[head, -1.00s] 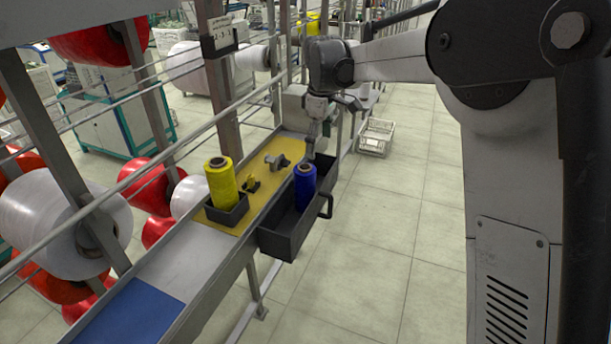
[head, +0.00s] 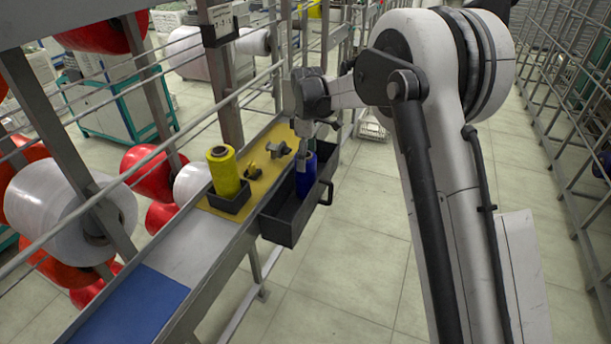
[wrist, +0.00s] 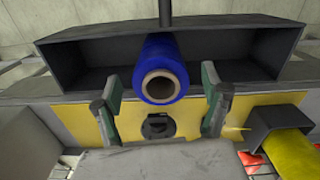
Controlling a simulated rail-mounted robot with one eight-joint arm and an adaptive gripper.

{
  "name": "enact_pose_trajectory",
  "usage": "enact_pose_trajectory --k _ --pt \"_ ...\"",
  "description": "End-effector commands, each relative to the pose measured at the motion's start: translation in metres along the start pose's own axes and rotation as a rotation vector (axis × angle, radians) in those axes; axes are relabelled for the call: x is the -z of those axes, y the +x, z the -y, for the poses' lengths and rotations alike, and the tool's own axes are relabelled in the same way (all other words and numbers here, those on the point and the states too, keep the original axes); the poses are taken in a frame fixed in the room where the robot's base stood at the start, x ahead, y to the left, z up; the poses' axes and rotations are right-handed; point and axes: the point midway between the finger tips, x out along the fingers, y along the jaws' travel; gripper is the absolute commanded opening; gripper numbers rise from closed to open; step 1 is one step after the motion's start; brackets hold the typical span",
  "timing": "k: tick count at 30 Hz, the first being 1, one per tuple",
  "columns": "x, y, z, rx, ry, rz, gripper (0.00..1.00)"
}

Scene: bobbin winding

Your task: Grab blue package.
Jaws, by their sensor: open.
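The blue package (head: 306,178) is a blue wound spool standing upright in a dark open bin beside the yellow mat. In the wrist view the blue spool (wrist: 166,82) shows end-on with its pale hollow core, at the top centre. My gripper (head: 304,152) is just above and beside the spool in the head view and partly covers its top. In the wrist view my gripper (wrist: 160,106) has its two green-padded fingers spread, one to each side of the spool's lower edge, with nothing held between them.
The dark bin (head: 277,229) has a handle on its right side. A yellow spool (head: 223,172) stands in a small dark holder on the yellow mat (head: 262,178). Small fixtures (head: 280,149) sit behind it. A blue mat (head: 128,308) lies nearer on the bench. Metal rails run along the left.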

Motion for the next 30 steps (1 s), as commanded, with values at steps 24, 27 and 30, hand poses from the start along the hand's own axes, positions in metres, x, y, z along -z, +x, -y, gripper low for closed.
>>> enact_pose_trajectory --k 24,27,30 --pt "0.003 0.054 0.0 0.0 0.0 0.0 0.72" --pt "0.003 0.054 0.0 0.0 0.0 0.0 0.59" --pt "0.003 0.054 0.0 0.0 0.0 0.0 0.45"
